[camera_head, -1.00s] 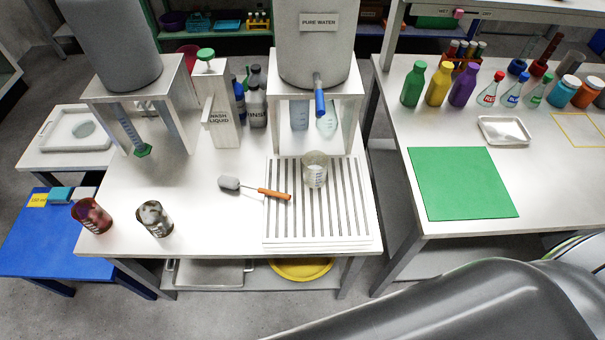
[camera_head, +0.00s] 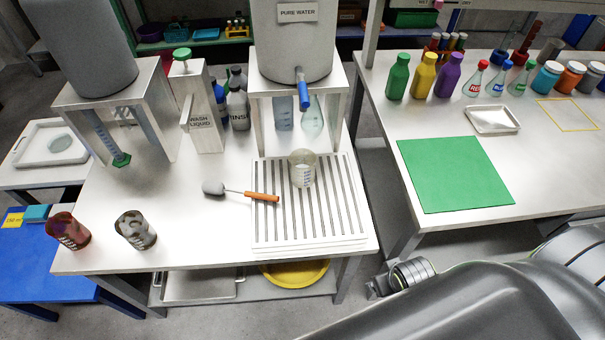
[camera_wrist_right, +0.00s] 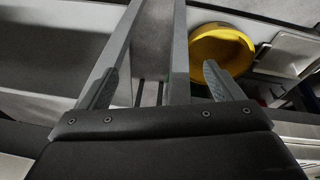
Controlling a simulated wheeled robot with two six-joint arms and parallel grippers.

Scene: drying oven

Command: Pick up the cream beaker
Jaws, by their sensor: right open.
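A pale, cream-tinted beaker (camera_head: 302,168) stands upright on the slatted white rack (camera_head: 335,238) in the head view. Two stained beakers stand at the table's front left: a dark red one (camera_head: 68,231) and a grey-blotched one (camera_head: 135,230). My right gripper (camera_wrist_right: 160,88) is open and empty in the right wrist view, with its two fingers spread apart. It faces the table frame and the lower shelf, and no beaker shows between the fingers. My right arm fills the lower right of the head view. My left gripper is not in view.
A brush with an orange handle (camera_head: 262,197) lies partly on the rack, left of the beaker. The pure water tank (camera_head: 290,45) stands behind, its blue tap (camera_head: 303,90) above the table. A yellow basin (camera_head: 295,273) sits on the lower shelf, also in the wrist view (camera_wrist_right: 222,62).

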